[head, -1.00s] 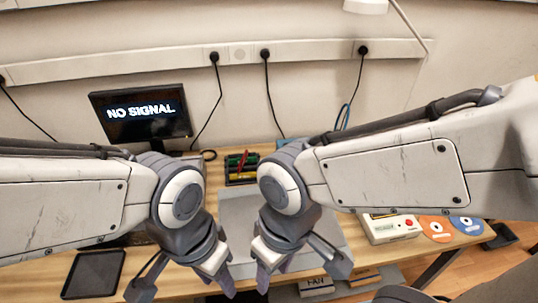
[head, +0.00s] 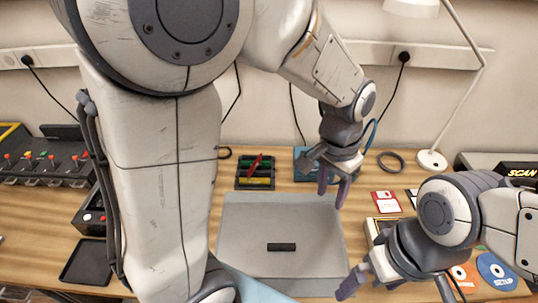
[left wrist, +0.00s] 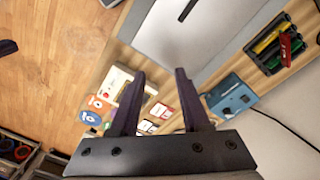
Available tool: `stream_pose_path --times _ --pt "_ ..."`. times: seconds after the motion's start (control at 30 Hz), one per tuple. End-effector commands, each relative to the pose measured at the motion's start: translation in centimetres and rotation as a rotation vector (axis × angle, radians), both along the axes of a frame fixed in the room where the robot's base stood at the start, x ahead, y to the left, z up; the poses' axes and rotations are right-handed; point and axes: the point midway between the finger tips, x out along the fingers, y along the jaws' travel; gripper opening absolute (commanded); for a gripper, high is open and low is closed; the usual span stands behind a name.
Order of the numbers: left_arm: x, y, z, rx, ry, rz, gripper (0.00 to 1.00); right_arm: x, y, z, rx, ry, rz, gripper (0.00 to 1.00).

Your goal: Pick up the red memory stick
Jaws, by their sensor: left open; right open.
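The red memory stick (head: 256,162) leans at a slant on a small black rack (head: 241,183) at the back of the bench, with green and yellow sticks (head: 256,182) around it. In the left wrist view the red stick (left wrist: 285,46) shows at the upper right. My left gripper (head: 332,187) is open and empty, to the right of the rack, above the back right corner of the grey mat. Its fingers (left wrist: 160,80) are spread with nothing between them. My right gripper (head: 372,284) is open and empty near the mat's front right side.
The grey mat (head: 240,225) carries a black bar (head: 281,247). A blue box (head: 306,168) stands between the rack and my left gripper. A red floppy disk (head: 385,201) lies at right, a lamp (head: 432,160) behind. A black tray (head: 85,262) lies at left.

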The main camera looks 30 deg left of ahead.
Motion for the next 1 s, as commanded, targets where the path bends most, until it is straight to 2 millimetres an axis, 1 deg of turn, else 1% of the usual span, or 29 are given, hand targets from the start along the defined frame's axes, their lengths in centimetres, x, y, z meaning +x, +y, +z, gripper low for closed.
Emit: stream_pose_path --times 0.03,0.07,0.1,0.17,0.2,0.27,0.3,0.33,0.37,0.4,0.5,0.6,0.67,0.73,0.9,1.0 --pt "3.8 2.1 -0.4 0.009 0.010 0.067 0.46 0.0 0.0 0.8 0.000 0.000 0.000 1.00" --pt "5.8 3.4 -0.8 0.012 0.011 0.095 0.46 0.0 0.0 1.0 0.000 0.000 0.000 1.00" --pt "8.2 5.4 -1.5 0.018 0.013 0.135 0.46 0.0 0.0 1.3 0.000 0.000 0.000 1.00" --pt "11.5 8.9 -2.7 0.025 0.016 0.194 0.46 0.0 0.0 1.7 0.000 0.000 0.000 1.00" --pt "13.4 11.5 -3.8 0.029 0.019 0.231 0.46 0.0 0.0 2.0 0.000 0.000 0.000 1.00" --pt "15.6 15.4 -5.4 0.035 0.022 0.285 0.46 0.0 0.0 2.3 0.000 0.000 0.000 1.00" --pt "16.7 18.0 -6.4 0.037 0.024 0.319 0.46 0.0 0.0 2.6 0.000 0.000 0.000 1.00" --pt "17.3 19.9 -7.3 0.039 0.026 0.341 0.46 0.0 0.0 2.7 0.000 0.000 0.000 1.00" --pt "17.7 21.6 -8.0 0.041 0.028 0.361 0.46 0.0 0.0 2.8 0.000 0.000 0.000 1.00" --pt "18.2 23.8 -9.0 0.044 0.030 0.387 0.46 0.0 0.0 3.0 0.000 0.000 0.000 1.00" --pt "18.6 27.9 -11.0 0.048 0.033 0.433 0.46 0.0 0.0 3.3 0.000 0.000 0.000 1.00" --pt "18.6 30.3 -12.2 0.050 0.036 0.458 0.46 0.0 0.0 3.4 0.000 0.000 0.000 1.00" --pt "18.6 31.0 -12.9 0.051 0.036 0.465 0.46 0.0 0.0 3.6 0.000 0.000 0.000 1.00" --pt "18.5 31.3 -13.9 0.050 0.038 0.468 0.46 0.0 0.0 3.9 0.000 0.000 -0.001 1.00" --pt "18.5 31.2 -16.5 0.050 0.038 0.468 0.46 0.0 0.0 4.6 0.000 0.000 -0.001 1.00" --pt "18.6 31.2 -17.5 0.051 0.035 0.468 0.46 0.0 0.0 4.8 0.000 0.000 -0.001 1.00"
